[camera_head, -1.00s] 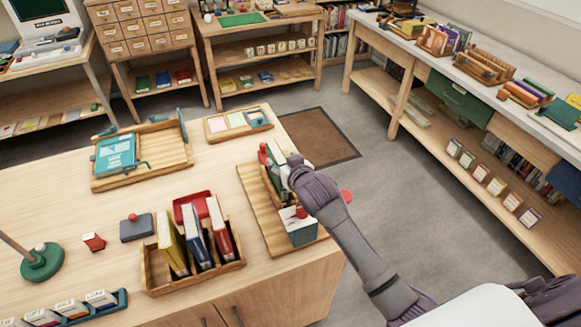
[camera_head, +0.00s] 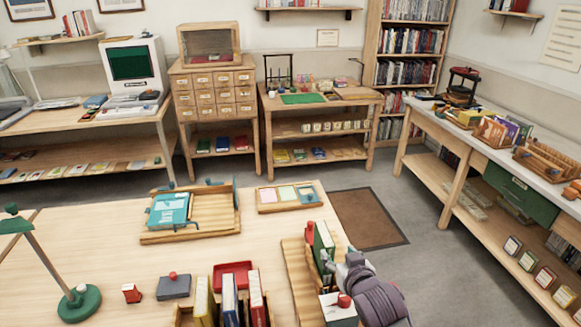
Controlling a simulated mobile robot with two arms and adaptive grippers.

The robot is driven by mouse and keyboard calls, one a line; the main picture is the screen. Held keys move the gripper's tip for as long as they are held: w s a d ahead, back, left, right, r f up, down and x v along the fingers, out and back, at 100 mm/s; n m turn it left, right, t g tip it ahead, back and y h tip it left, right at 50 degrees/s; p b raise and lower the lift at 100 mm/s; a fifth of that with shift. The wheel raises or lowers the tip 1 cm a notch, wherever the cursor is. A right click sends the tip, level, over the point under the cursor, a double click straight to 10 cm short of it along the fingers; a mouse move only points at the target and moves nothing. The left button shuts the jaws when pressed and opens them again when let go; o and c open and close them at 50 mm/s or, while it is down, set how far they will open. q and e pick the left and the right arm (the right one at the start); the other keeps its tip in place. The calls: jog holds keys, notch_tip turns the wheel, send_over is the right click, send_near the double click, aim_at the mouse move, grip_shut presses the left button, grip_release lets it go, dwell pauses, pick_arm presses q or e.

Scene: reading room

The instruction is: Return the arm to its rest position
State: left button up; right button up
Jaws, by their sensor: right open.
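My right gripper (camera_head: 341,268) is open, at the right side of the wooden book rack (camera_head: 298,283) on the near table. It is close beside the green and white upright books (camera_head: 323,243) in that rack. I cannot tell whether its fingers touch them. My right forearm comes in from the bottom right and hides part of the rack. A white and dark box with a red knob (camera_head: 339,308) is at the rack's near end, left of my wrist. My left gripper is not in view.
The near table (camera_head: 120,250) also holds a wooden tray with a teal book (camera_head: 170,210), a card tray (camera_head: 288,195), upright books (camera_head: 228,298) and a green lamp (camera_head: 80,302). A long side table (camera_head: 480,150) stands right. Floor with a brown mat (camera_head: 368,218) lies between.

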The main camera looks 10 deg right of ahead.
jog(key=s+f+g, duration=0.1)
jog(key=s+f, duration=0.1)
jog(key=s, duration=0.2)
jog(key=s+f+g, duration=0.2)
jog(key=s+f, duration=0.1)
jog(key=s, duration=0.2)
jog(key=s+f+g, duration=0.1)
jog(key=s+f, duration=0.1)
jog(key=s, duration=0.2)
jog(key=shift+s+f, duration=0.2)
jog(key=shift+f, duration=0.05)
jog(key=s+f+n+g, duration=0.25)
jog(key=s+g, duration=0.35)
jog(key=s, duration=1.2)
notch_tip(320, 180, down, 28)
jog(key=s+g+b, duration=0.1)
jog(key=b, duration=0.1)
jog(key=s+d+f+g, duration=0.1)
jog(key=s+d+f, duration=0.2)
jog(key=s+f, duration=1.4)
jog(key=shift+f+b, duration=0.15)
jog(key=shift+b, duration=0.25)
